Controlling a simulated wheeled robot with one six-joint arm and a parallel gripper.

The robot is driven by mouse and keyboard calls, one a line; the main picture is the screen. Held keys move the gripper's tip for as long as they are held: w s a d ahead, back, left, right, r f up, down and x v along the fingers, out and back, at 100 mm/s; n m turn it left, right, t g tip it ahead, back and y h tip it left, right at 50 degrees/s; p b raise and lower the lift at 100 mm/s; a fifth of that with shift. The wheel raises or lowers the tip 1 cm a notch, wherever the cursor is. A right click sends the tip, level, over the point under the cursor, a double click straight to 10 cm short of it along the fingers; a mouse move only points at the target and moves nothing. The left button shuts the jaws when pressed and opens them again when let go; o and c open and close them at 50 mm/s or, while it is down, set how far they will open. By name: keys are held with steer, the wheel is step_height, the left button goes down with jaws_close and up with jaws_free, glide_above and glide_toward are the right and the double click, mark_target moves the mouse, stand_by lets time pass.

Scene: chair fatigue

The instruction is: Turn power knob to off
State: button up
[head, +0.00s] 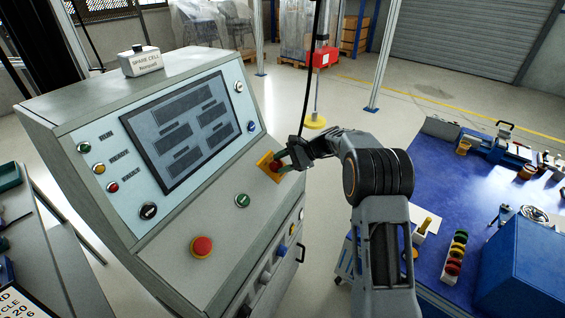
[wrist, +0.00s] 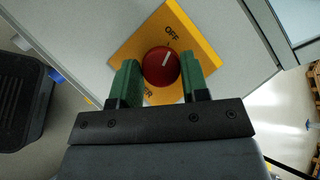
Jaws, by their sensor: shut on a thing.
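The red power knob (wrist: 161,66) sits on a yellow plate (wrist: 201,44) marked OFF at its top edge; a lower word is partly hidden. The knob's white line points up and slightly right, roughly toward OFF. My gripper (wrist: 160,68) has its green fingers on either side of the knob and is shut on it. In the head view the knob (head: 275,166) and yellow plate (head: 264,159) are at the right end of the grey console's (head: 170,226) sloped panel, with my gripper (head: 283,162) reaching in from the right.
A red mushroom button (head: 202,246), a green button (head: 242,200) and a black knob (head: 148,211) are on the same console, below its dark screen (head: 182,130). A blue workbench (head: 460,230) with tools stands at the right. Floor is open behind my arm.

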steer(key=shift+w+r+n+g, duration=0.1)
steer(key=shift+n+g, duration=0.2)
steer(key=shift+n, duration=0.6)
steer(key=o, duration=0.9)
steer(key=shift+h, duration=0.3)
steer(key=p+v, duration=0.1)
steer(key=v, duration=1.2)
steer(key=shift+w+d+r, duration=0.15)
steer(key=shift+d, duration=0.2)
